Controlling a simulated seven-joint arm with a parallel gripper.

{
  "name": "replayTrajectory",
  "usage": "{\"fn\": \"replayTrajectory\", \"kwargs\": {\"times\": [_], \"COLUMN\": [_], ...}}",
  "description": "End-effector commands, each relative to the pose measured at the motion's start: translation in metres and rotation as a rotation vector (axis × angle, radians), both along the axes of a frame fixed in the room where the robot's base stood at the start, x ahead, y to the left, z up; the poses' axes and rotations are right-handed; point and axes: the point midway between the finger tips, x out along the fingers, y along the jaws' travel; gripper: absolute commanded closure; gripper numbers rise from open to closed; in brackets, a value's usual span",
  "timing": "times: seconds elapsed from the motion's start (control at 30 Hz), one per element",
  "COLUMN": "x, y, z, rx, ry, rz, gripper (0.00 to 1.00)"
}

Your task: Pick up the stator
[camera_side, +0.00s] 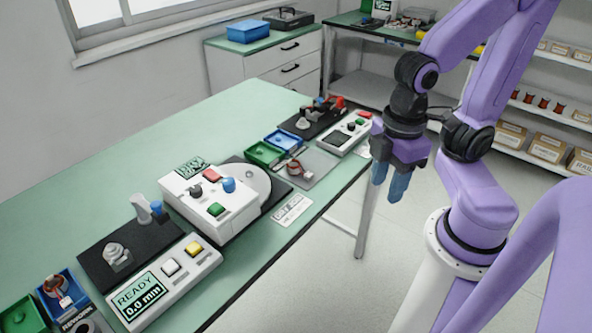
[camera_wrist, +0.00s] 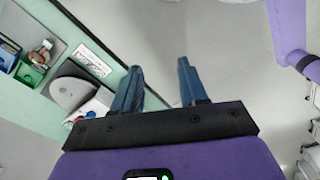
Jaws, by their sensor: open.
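What looks like the stator (camera_side: 295,168), a small ring with copper-red parts, sits on a grey plate (camera_side: 318,170) near the table's right edge. It also shows at the upper left of the wrist view (camera_wrist: 42,48). My gripper (camera_side: 390,185) hangs with its blue fingers pointing down, beyond the table edge over the floor, to the right of the stator and apart from it. In the wrist view my gripper (camera_wrist: 158,82) has its two fingers spread with only floor between them. It is open and empty.
Green (camera_side: 263,153) and blue (camera_side: 284,138) trays adjoin the plate. A white tester (camera_side: 212,200) with coloured knobs and a grey disc stands nearby. A black fixture (camera_side: 310,122) lies behind. A READY box (camera_side: 165,280) is nearer the camera. The table's right edge is close; bare floor lies beyond.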

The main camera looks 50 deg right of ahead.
Motion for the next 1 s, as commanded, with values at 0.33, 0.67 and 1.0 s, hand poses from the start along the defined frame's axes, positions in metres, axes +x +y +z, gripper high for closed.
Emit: {"fn": "replayTrajectory", "kwargs": {"times": [0.33,0.67,1.0], "x": [0.0,0.002,0.049], "y": [0.0,0.005,0.076], "z": [0.0,-0.001,0.0], "rx": [0.0,0.021,0.332], "ry": [0.0,0.018,0.117], "rz": [0.0,-0.013,-0.209], "gripper": [0.2,0.2,0.2]}}
